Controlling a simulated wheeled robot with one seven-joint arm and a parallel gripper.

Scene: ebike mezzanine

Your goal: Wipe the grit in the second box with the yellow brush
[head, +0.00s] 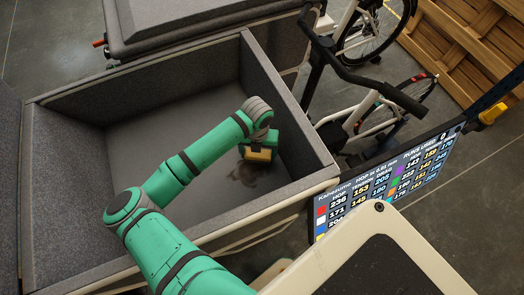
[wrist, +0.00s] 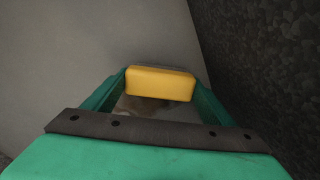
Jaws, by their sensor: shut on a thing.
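A large open box (head: 135,84) lined with grey felt fills the middle of the head view. My gripper (head: 262,146) is down inside it near its right wall. The gripper is shut on the yellow brush (head: 257,155), which also shows between the fingers in the wrist view (wrist: 160,83). The brush is low, at or just above the box floor; I cannot tell if it touches. Dark grit (head: 245,174) lies on the floor just below and left of the brush. In the wrist view, a brownish patch of grit (wrist: 140,104) shows below the brush, partly hidden by it.
The box's right wall (head: 282,110) is close to my gripper; the floor to the left is clear. A second grey box (head: 190,22) stands behind. A bicycle handlebar (head: 365,80) and a display board (head: 390,180) are to the right. Wooden slats (head: 465,50) stand at upper right.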

